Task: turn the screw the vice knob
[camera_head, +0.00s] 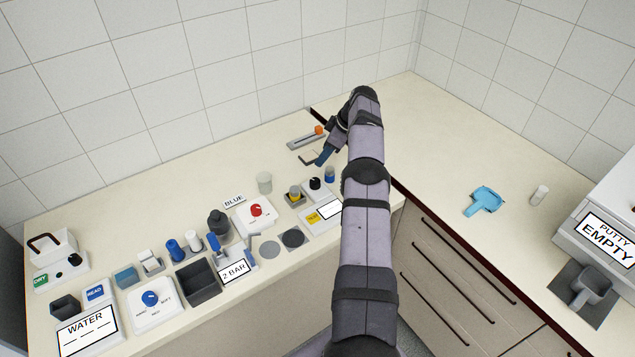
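The vice (304,142) is a small grey bar-shaped device at the back of the left counter. An orange knob (319,130), which looks like its screw knob, sits at the vice's right end. My gripper (322,160) is just right of and nearer than the vice, pointing down towards the counter. It appears apart from the knob. The gripper is small here and partly hidden by my own arm, so its opening and any contact are unclear.
A small flat dark-edged piece (309,157) lies beside my gripper.

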